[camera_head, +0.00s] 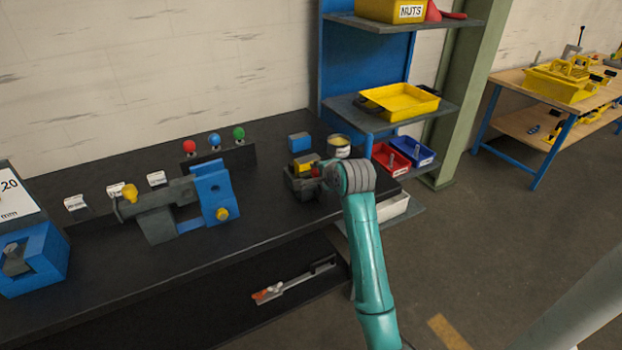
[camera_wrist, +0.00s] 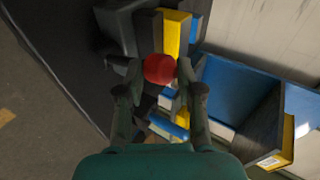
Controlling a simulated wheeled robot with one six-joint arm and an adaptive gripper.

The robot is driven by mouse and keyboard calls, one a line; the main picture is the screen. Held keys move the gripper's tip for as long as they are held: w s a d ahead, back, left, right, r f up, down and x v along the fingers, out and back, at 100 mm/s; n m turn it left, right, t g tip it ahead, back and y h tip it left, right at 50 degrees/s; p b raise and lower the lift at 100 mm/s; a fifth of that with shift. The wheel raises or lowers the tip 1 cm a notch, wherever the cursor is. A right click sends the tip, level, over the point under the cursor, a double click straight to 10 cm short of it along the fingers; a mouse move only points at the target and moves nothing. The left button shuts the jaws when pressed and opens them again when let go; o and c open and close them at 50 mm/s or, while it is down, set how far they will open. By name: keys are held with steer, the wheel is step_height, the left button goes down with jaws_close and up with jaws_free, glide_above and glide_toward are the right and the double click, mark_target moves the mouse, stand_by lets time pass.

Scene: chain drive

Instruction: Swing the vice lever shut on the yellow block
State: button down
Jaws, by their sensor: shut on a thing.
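The dark vice (camera_head: 298,187) stands on the black bench, and it also shows at the top of the wrist view (camera_wrist: 122,22). The yellow block (camera_head: 303,165) sits at the vice's jaws; in the wrist view the block (camera_wrist: 176,34) lies beside a dark jaw. The lever's red knob (camera_wrist: 158,68) is between my fingertips, just in front of the block. My gripper (camera_wrist: 160,76) is shut on this knob. In the head view my wrist hides most of the gripper, and only a bit of the red knob (camera_head: 316,171) shows. The lever's shaft is hidden.
A blue block (camera_head: 299,141) and a round labelled tin (camera_head: 339,145) stand behind the vice. Red (camera_head: 390,158) and blue (camera_head: 414,150) bins are to the right. A blue-and-grey fixture (camera_head: 213,192) stands left on the bench, with clear bench between it and the vice.

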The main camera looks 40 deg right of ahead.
steer(key=shift+s+d+r+m+y, duration=0.1)
steer(key=shift+s+d+m+y, duration=0.1)
steer(key=shift+d+m+y, duration=0.35)
steer(key=shift+s+d+r+m+y, duration=0.15)
steer(key=shift+d+y, duration=0.1)
steer(key=shift+d, duration=0.45)
steer(key=shift+f, duration=0.1)
steer(key=c, duration=0.7)
jaws_free()
steer(key=shift+d, duration=0.1)
steer(key=shift+c, duration=0.2)
steer(key=v, duration=1.2)
steer(key=shift+f, duration=0.25)
steer(key=shift+s, duration=0.15)
